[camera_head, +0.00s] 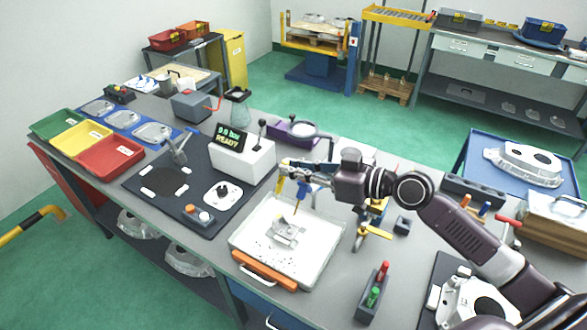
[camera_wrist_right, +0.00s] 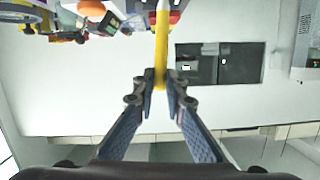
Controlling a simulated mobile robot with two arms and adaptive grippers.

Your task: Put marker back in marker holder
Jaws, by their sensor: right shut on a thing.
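A yellow marker (camera_wrist_right: 162,45) with a pale tip is pinched between the fingertips of my right gripper (camera_wrist_right: 161,80) in the wrist view. In the head view my right gripper (camera_head: 300,180) is above the far edge of a white tray, and its fingers partly hide the marker. The dark marker holder (camera_head: 363,306) stands near the front of the bench, right of the tray. A red marker (camera_head: 383,270) and a green marker (camera_head: 373,295) stand upright in it. My right gripper is well behind and left of the holder. My left gripper is not in view.
The white tray (camera_head: 326,272) holds a metal casting (camera_head: 287,232), and an orange-handled tool (camera_head: 264,270) lies at its front edge. A yellow-handled clamp-like tool (camera_head: 372,232) is between the gripper and the holder. A white control box (camera_head: 243,160) stands left of the gripper.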

